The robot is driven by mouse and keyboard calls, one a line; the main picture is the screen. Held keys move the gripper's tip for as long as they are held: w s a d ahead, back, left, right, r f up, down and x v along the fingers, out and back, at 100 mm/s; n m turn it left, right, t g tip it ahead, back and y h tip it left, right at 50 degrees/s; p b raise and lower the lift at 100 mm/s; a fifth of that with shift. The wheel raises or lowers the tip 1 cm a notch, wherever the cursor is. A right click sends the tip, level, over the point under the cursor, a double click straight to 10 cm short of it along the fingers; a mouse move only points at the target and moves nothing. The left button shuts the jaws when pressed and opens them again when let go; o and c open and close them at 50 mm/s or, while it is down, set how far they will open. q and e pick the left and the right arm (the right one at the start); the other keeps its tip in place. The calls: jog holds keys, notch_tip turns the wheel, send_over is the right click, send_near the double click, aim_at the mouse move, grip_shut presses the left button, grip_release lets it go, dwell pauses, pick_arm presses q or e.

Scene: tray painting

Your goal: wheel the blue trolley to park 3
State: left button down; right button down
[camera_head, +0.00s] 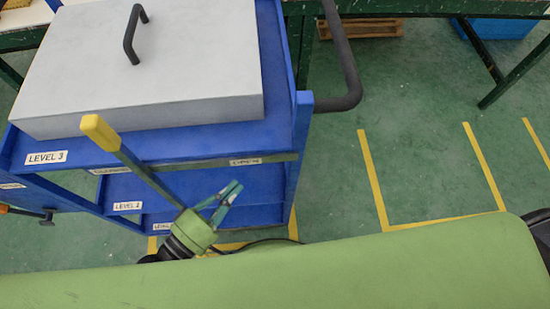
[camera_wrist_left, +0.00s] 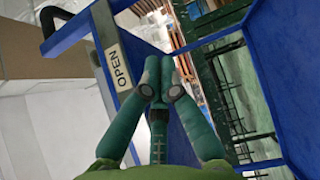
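The blue trolley (camera_head: 219,133) stands at the upper left of the head view, with several shelves labelled by level. Its black push handle (camera_head: 345,75) sticks out on the right side. My left gripper (camera_head: 235,187) is in front of the trolley's near side, below its upper edge and apart from the push handle. Its teal fingertips meet in the left wrist view (camera_wrist_left: 161,76), with nothing visible between them. My right gripper is out of view. No park number is legible.
A large grey box-like cover (camera_head: 190,75) with a black handle lies on the trolley. A yellow-tipped lever (camera_head: 100,133) slants down towards my left gripper. Yellow floor lines (camera_head: 375,185) mark bays on clear green floor at right. Green table frames (camera_head: 515,73) stand behind.

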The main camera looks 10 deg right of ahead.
pick_arm(q)
jog(key=w+d+p, duration=0.1)
jog(key=w+d, duration=0.4)
jog(key=d, duration=0.4)
jog(key=shift+d+p, duration=0.25)
jog(key=shift+p, duration=0.15)
